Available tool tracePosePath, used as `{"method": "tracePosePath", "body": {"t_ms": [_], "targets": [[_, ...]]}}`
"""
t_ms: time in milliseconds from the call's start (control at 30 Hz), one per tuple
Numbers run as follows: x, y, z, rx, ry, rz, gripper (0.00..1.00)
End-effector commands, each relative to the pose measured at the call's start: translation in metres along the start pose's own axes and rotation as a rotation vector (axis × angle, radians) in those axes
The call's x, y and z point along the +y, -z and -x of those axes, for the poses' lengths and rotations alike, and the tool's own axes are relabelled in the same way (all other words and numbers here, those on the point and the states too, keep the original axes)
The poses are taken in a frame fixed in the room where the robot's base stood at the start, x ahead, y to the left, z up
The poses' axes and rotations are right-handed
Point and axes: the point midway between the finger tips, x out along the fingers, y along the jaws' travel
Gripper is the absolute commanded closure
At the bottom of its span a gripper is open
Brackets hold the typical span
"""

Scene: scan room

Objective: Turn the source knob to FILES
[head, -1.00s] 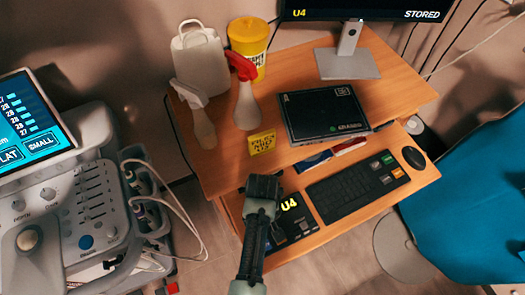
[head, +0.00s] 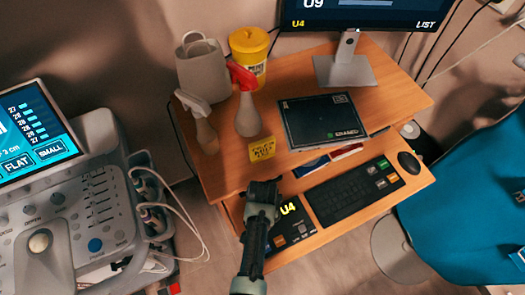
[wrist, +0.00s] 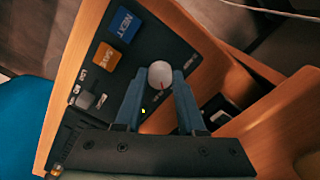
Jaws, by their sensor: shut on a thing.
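The source knob (wrist: 160,72) is a small pale round knob on a dark panel in the wrist view. My gripper (wrist: 159,92) has its two blue-grey fingers on either side of it, shut on it. A thin reddish mark shows on the knob; its setting cannot be read. The dark control panel (head: 299,229) shows "U4" in yellow in the head view, where my gripper (head: 263,186) hides the knob. The monitor (head: 370,14) reads "U9", "U4" and "LIST".
A blue button (wrist: 123,25) marked "NEXT" and an orange button (wrist: 105,59) sit beside the knob. The keyboard (head: 353,193) and mouse (head: 408,162) share the lower shelf. Spray bottles, a yellow tub (head: 249,52) and a dark flat case (head: 322,121) stand on the desk above.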

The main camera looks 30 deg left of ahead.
Motion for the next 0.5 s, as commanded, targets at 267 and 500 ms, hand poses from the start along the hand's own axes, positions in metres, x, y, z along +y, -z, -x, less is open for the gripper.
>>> {"method": "tracePosePath", "body": {"t_ms": [267,500], "targets": [[-0.0004,0.0008,0.0011,0.002,0.001,-0.172,1.0],[-0.0001,0.001,0.0007,0.002,0.001,-0.247,1.0]]}}
